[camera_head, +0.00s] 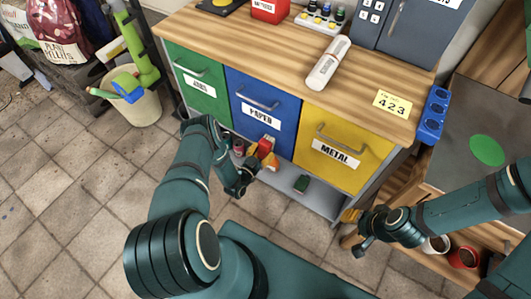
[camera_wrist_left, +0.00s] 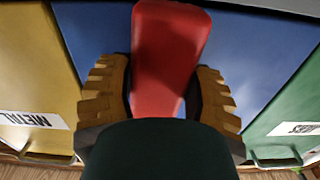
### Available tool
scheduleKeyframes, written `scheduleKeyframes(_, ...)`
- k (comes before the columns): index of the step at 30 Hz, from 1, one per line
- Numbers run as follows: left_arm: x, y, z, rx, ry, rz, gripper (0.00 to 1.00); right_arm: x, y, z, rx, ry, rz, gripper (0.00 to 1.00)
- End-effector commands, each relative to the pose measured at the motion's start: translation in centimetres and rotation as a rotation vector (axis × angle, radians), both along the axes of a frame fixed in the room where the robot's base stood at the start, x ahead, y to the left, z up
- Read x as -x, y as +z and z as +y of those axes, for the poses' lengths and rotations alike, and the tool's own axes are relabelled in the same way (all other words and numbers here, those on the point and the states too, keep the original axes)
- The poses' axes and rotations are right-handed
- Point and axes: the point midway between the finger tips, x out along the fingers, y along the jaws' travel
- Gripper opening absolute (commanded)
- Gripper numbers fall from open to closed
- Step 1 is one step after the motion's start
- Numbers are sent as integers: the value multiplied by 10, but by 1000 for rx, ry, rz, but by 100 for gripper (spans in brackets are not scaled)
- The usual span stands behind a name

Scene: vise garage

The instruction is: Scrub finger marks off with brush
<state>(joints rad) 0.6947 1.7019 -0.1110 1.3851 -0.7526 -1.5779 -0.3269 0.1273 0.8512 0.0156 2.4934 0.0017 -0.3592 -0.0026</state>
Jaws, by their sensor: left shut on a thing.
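My left gripper (camera_head: 262,162) is in front of the lower part of the blue PAPER drawer (camera_head: 235,93). It is shut on a red object (camera_head: 264,147), which may be the brush; no bristles can be made out. In the left wrist view the red object (camera_wrist_left: 168,55) stands between the two tan fingers, with the blue drawer front (camera_wrist_left: 245,45) behind it. I cannot make out finger marks on any drawer front. My right gripper (camera_head: 349,228) is low at the right, near the cabinet's lower corner; its opening is unclear.
The green drawer (camera_head: 195,85) and yellow METAL drawer (camera_head: 333,150) flank the blue one. A white cylinder (camera_head: 328,63) lies on the wooden top. A grey shelf (camera_head: 322,199) below holds small items. A bin (camera_head: 138,108) stands left; red and white mugs stand right.

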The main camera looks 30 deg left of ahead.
Motion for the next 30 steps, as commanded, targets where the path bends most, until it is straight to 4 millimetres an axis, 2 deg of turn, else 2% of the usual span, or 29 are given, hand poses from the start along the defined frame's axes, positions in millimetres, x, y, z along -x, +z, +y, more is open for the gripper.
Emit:
scheduleKeyframes(7,-7,3,20,-3,3,-8,16,0,0,0,0,0,0,47)
scheduleKeyframes(17,-7,4,22,-3,4,-10,14,0,0,0,0,0,0,47)
scheduleKeyframes(30,31,3,24,-1,3,-3,14,0,11,0,0,0,0,47)
